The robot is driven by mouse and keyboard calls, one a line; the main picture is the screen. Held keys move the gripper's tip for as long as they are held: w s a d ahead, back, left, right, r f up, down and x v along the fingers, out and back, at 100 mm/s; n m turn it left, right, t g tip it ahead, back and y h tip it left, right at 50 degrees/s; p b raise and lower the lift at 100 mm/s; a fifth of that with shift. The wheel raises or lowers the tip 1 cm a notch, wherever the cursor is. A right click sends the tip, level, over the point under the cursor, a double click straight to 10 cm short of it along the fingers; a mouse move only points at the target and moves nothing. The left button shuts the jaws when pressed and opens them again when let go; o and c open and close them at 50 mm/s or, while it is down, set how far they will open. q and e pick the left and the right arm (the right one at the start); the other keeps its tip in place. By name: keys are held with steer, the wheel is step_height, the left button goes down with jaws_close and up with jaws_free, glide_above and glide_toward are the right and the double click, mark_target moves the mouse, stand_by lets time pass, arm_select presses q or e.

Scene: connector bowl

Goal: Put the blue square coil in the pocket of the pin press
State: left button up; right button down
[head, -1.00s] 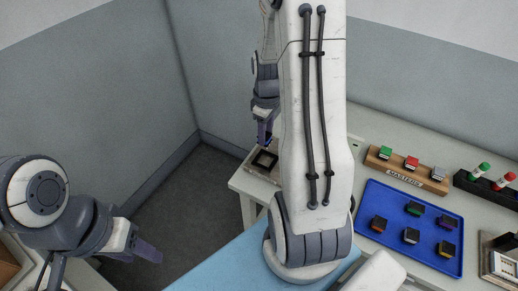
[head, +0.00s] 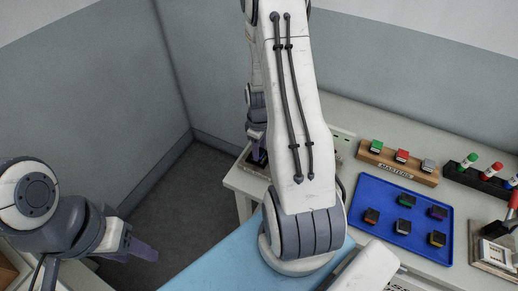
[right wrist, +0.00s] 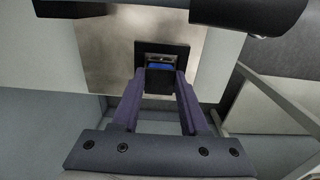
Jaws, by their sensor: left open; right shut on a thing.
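My right gripper (right wrist: 160,82) is shut on a small dark square block with a blue face, the blue square coil (right wrist: 158,67), in the right wrist view. It holds the coil over or at a black square frame (right wrist: 180,49) on a bare metal plate (right wrist: 105,60), which looks like the pin press pocket. I cannot tell whether the coil is inside the frame. In the head view the right gripper (head: 257,150) is low over the table's left corner, and my right arm hides most of what is there. My left gripper (head: 143,252) is open and empty, far left.
A blue tray (head: 372,187) with several dark blocks with coloured marks lies on the table (head: 340,112). Behind it is a wooden "MASTERS" stand (head: 392,168) with green, red and grey blocks. A black rack (head: 482,182) and a metal fixture (head: 495,252) are at the right.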

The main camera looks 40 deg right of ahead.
steer(key=shift+c, duration=2.1)
jaws_free()
steer(key=shift+f, duration=0.1)
steer(key=shift+r, duration=0.5)
step_height(320, 180, up, 11)
steer(key=b, duration=0.1)
steer(key=s+a+r+n, duration=0.1)
steer(key=a+r, duration=0.2)
steer(key=a, duration=0.5)
steer(key=a+r, duration=0.2)
steer(key=a, duration=0.7)
steer(key=s+a+r, duration=0.1)
steer(key=s+a, duration=0.6)
steer(key=s+a+r+n+y, duration=0.1)
steer(key=s+a+r, duration=0.1)
steer(key=s+a, duration=0.5)
steer(key=shift+s+r+n, duration=0.25)
steer(key=shift+s+n, duration=0.05)
steer(key=shift+s, duration=0.35)
